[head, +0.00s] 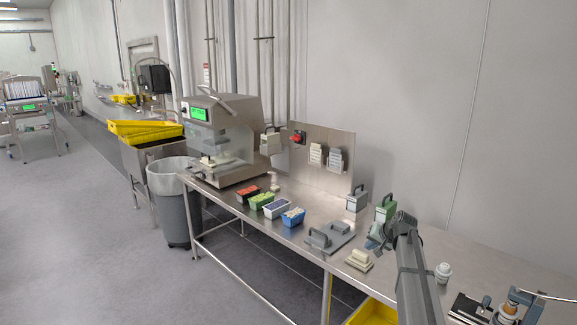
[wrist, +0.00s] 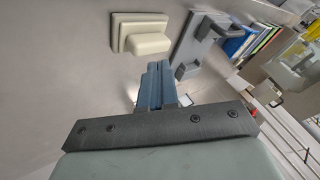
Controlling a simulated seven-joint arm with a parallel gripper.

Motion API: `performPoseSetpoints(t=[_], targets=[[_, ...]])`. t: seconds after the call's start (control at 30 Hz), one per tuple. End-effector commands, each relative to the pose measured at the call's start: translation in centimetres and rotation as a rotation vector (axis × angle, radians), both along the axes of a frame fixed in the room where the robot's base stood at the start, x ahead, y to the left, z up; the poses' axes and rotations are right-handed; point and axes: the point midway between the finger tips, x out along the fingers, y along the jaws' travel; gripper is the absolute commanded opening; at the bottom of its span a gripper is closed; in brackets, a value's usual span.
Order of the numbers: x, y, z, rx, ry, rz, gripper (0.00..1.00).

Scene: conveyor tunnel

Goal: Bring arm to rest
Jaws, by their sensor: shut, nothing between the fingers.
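My gripper (head: 374,240) is over the right part of the steel table in the head view, at the end of my grey arm. Its blue fingers (wrist: 155,80) are together in the wrist view, with nothing between them. A cream stepped block (head: 359,259) lies on the table in front of the gripper; it also shows in the wrist view (wrist: 138,36). A grey plate with handles (head: 327,241) lies to its left and shows in the wrist view too (wrist: 192,45). The gripper looks apart from both.
The steel table (head: 445,250) carries a row of small coloured bins (head: 270,205), a grey machine (head: 222,135), a green-fronted handled block (head: 385,208), a grey handled block (head: 356,201) and a white jar (head: 443,272). A grey waste bin (head: 175,205) stands at its left end.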

Motion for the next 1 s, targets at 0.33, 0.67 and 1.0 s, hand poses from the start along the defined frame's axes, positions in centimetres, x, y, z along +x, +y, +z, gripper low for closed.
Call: performPoseSetpoints(t=[0.33, 0.67, 1.0], targets=[[2.6, 19.4, -5.2, 0.155, -0.059, 0.085, 0.00], [-3.5, 31.3, -16.2, 0.206, 0.026, 0.138, 0.00], [-15.6, 28.1, -29.5, 0.071, 0.251, 0.193, 0.00]])
